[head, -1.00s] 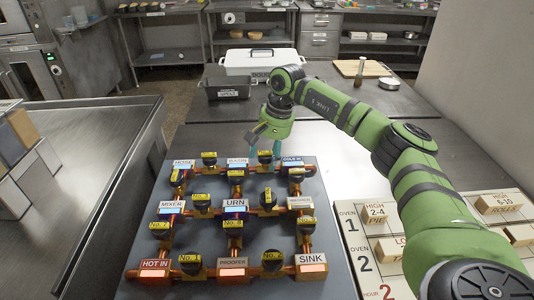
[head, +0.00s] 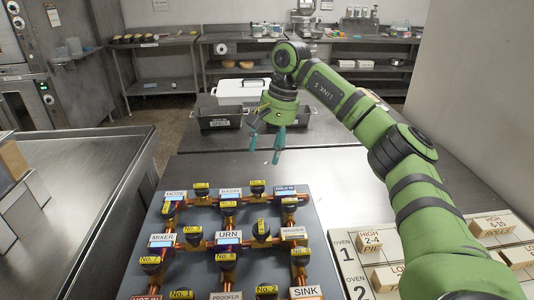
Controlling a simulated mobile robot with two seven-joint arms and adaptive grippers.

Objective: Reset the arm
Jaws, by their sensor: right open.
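My right arm comes in from the right, and its green gripper (head: 264,143) hangs above the table just beyond the far edge of the valve board. Its teal fingertips are apart with nothing between them. The valve board (head: 318,222) is a dark panel with copper pipes, black valves with yellow number tags, and labels such as MIXER, URN and SINK. The gripper is clear of the valves. The near edge of the board is cut off by the frame. My left gripper is not in view.
An oven board (head: 352,276) with wooden blocks lies at the right under my right arm. A black bin (head: 219,117) and a white lidded container (head: 241,92) stand at the back. A steel counter (head: 85,165) is at the left. Bare table lies beyond the valve board.

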